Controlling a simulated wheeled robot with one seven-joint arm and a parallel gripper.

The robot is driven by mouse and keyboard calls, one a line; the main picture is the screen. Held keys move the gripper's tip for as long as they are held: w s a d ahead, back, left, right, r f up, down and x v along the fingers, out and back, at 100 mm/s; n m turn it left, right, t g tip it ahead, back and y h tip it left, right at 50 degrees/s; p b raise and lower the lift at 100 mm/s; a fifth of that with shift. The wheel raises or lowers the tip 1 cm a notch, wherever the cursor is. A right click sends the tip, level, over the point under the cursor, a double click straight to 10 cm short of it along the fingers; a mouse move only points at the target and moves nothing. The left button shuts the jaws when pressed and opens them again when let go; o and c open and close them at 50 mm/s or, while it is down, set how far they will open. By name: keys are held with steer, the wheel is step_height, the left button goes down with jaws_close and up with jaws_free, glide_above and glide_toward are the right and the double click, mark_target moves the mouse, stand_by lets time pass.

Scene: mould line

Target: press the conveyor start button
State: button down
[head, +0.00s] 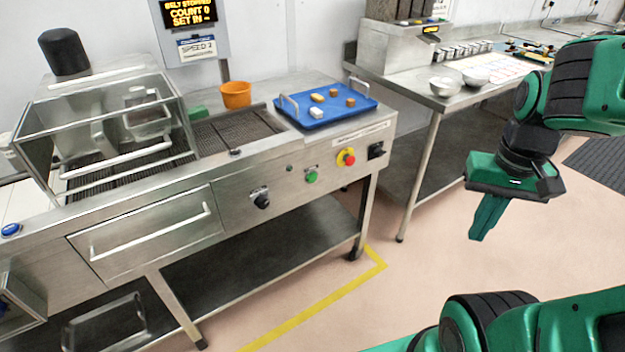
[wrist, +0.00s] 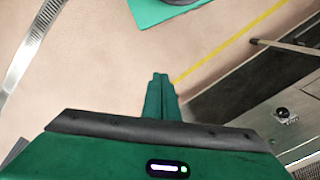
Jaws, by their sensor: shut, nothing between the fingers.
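The green start button (head: 312,176) is on the front panel of the steel conveyor machine (head: 232,215), left of a red emergency stop button (head: 347,157) on a yellow surround. A black rotary knob (head: 261,198) is further left on the same panel. My gripper (head: 477,236) is shut and empty, pointing down over the floor, well to the right of the panel and apart from it. In the wrist view my shut fingers (wrist: 160,78) show above the floor. A black knob (wrist: 281,113) shows on the panel at the right there; the green button is not visible in that view.
A blue tray (head: 340,114) with several small blocks sits on the machine's right end, near an orange bucket (head: 236,95). A steel side table (head: 405,85) with bowls stands behind. Open floor lies between my gripper and the machine.

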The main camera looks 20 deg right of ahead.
mark_target(312, 178)
steer(key=w+a+f+n+t+y, duration=0.1)
steer(key=w+a+f, duration=0.1)
steer(key=w+f, duration=0.55)
steer(key=w+a+f+n+t, duration=0.15)
steer(key=w+f, duration=0.25)
steer(key=w, duration=0.6)
steer(key=w+a+f+m+t+y, duration=0.2)
steer(key=w+a+f, duration=0.2)
steer(key=w+a, duration=0.2)
steer(key=w+a+f+m+t+y, duration=0.1)
steer(key=w+a+f+t+y, duration=0.1)
steer(key=w+a, duration=0.3)
steer(key=w+f+y, duration=0.1)
steer(key=w, duration=0.3)
steer(key=shift+a+f+m+t, duration=0.35)
steer(key=shift+f, duration=0.05)
steer(key=shift+w, duration=0.1)
steer(key=w+a, duration=0.2)
steer(key=w, duration=0.6)
steer(key=shift+a, duration=0.4)
steer(key=shift+w, duration=0.25)
steer(key=shift+w+a, duration=0.1)
steer(key=shift+w, duration=0.1)
